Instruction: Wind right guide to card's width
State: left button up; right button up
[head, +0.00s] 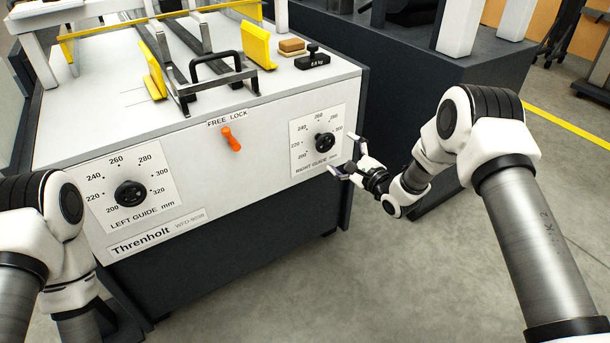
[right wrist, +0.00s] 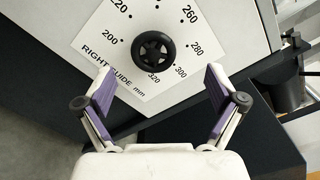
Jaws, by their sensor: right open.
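The right guide knob (head: 324,142) is a black handwheel on a white dial plate marked in mm, on the front panel of the machine. It also shows in the right wrist view (right wrist: 154,50), just beyond the fingertips. My right gripper (head: 350,155) is open and empty, apart from the knob; in the right wrist view its purple-padded fingers (right wrist: 160,85) spread to either side below the knob. Two yellow guides, the left one (head: 152,72) and the right one (head: 258,46), stand on the machine top. My left arm shows at the left edge, but its gripper is out of view.
The left guide knob (head: 130,194) is on the left of the panel. An orange free/lock lever (head: 231,139) sits between the dials. A black 0.8 kg weight (head: 313,58) and a brown block (head: 291,46) rest on top.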

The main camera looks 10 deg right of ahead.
aim_at(327, 144)
jog(key=w, duration=0.2)
jog(key=w+a+f+b, duration=0.1)
jog(key=w, duration=0.1)
jog(key=w+f+b, duration=0.1)
jog(key=w, duration=0.1)
jog(key=shift+w+a, duration=0.15)
jog(key=shift+a, duration=0.25)
jog(key=shift+w+a+b, duration=0.15)
jog(key=shift+w+b, duration=0.2)
jog(key=shift+w, duration=0.2)
pick_arm(q)
notch_tip(327, 144, down, 5)
jog(key=shift+w+a, duration=0.1)
pick_arm(e)
jog(key=shift+r, duration=0.1)
jog(key=c, duration=1.1)
